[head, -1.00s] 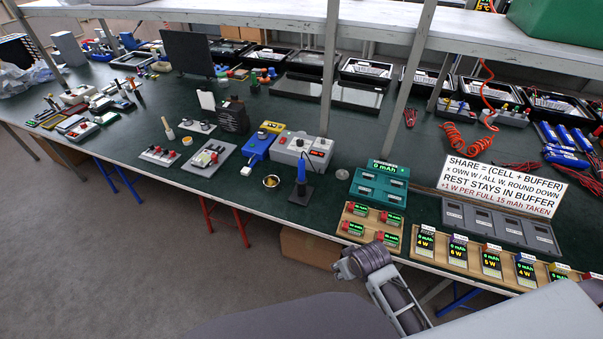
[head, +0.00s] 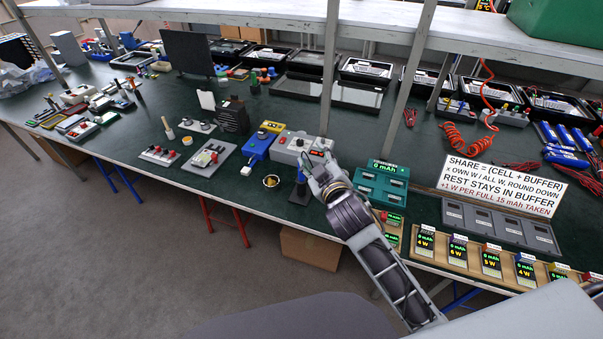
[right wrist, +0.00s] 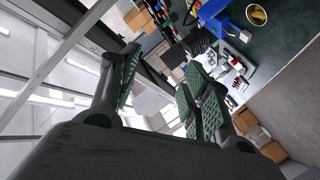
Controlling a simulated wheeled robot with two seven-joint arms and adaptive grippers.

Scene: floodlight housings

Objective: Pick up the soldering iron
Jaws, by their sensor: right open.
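The soldering iron (head: 301,174) has a blue handle and stands upright in a dark stand (head: 300,194) near the front edge of the green bench. My right gripper (head: 316,164) is just to the right of the handle in the head view and partly covers it; I cannot tell whether they touch. The right wrist view shows its two fingers (right wrist: 165,90) spread apart with nothing between them. I cannot make out the iron in that view. My left gripper is not in view.
A grey box with red knobs (head: 290,145) stands behind the iron. A blue device (head: 259,145) and a small gold bowl (head: 271,181) are to its left. A teal battery unit (head: 380,184) is right of my gripper. Grey shelf posts (head: 329,75) rise behind.

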